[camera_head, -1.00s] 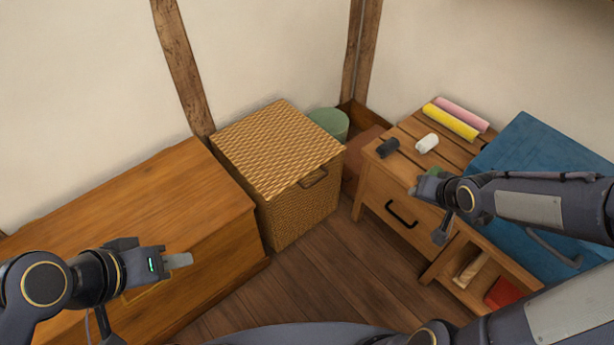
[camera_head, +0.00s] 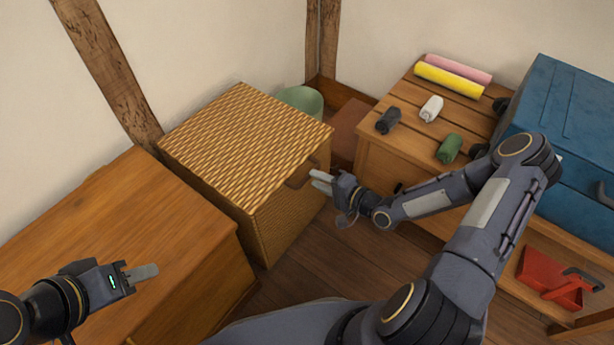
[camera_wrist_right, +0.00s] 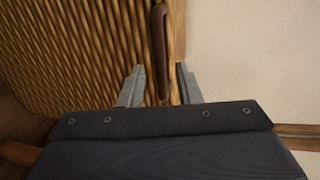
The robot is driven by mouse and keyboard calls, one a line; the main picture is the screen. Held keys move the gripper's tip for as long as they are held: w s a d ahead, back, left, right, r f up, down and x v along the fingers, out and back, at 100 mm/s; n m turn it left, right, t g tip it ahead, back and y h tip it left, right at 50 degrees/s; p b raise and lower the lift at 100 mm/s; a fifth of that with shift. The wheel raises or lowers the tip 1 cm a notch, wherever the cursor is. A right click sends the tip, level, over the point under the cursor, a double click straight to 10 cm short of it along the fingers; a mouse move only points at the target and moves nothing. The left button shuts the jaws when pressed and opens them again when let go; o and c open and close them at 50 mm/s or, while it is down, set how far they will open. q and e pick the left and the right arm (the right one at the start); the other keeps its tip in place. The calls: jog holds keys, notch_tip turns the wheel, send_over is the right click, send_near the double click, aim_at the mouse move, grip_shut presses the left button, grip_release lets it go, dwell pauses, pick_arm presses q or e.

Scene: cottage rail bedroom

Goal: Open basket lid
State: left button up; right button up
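The woven basket (camera_head: 245,150) stands between the wooden chest and the slatted table, its lid closed flat on top. Its brown handle (camera_head: 301,174) is on the front face near the lid's edge.
The wooden chest (camera_head: 120,220) is left of the basket. A green bin (camera_head: 302,101) stands behind it. The slatted table (camera_head: 405,103) at right bears rolls and a blue case (camera_head: 570,140). A red dustpan (camera_head: 548,280) is below. Some floor in front is clear.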

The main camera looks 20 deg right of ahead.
jog(key=shift+b+x, duration=0.35)
jog(key=shift+x, duration=1.6)
grip_shut()
